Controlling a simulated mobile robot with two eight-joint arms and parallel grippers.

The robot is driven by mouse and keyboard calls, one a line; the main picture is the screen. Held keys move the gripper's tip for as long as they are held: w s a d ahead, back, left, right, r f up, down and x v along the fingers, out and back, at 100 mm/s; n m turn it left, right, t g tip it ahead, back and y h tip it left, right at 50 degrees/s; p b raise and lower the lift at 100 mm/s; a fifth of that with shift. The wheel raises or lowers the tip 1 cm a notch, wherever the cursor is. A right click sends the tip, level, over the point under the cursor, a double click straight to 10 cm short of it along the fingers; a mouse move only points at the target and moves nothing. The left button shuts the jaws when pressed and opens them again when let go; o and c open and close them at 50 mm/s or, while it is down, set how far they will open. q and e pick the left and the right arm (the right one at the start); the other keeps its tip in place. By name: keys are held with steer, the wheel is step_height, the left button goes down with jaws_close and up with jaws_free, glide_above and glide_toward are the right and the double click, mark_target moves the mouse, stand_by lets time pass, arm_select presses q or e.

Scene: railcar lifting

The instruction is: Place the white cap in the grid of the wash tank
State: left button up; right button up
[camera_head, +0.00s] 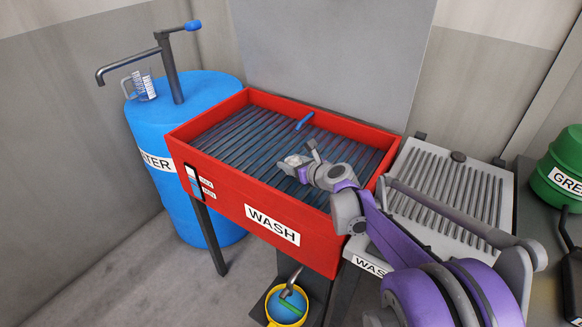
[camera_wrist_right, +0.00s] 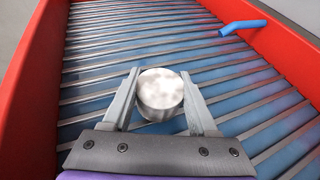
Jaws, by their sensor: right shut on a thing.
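The white cap (camera_head: 292,160) is a short, round, pale piece between the fingertips of my right gripper (camera_head: 298,165). In the right wrist view the cap (camera_wrist_right: 160,90) sits upright, with one finger on each side. My right gripper is shut on it and holds it over the middle of the red wash tank (camera_head: 272,218). The tank's grid of parallel metal bars (camera_head: 238,131) lies below, with blue showing between the bars. The gap between cap and grid is hard to judge. My left gripper is not in view.
A blue tube (camera_head: 304,121) lies on the grid towards the back. The tank's raised red walls surround the grid. A blue water barrel (camera_head: 205,105) with a pump stands left. A grey ribbed tray (camera_head: 450,185) is to the right, and a yellow bucket (camera_head: 272,318) is below.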

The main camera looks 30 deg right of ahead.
steer(key=shift+f, duration=0.65)
steer(key=shift+f, duration=0.15)
steer(key=o, duration=1.3)
steer(key=shift+r, duration=0.3)
steer(key=p+v, duration=0.2)
steer(key=v, duration=1)
steer(key=shift+f, duration=0.1)
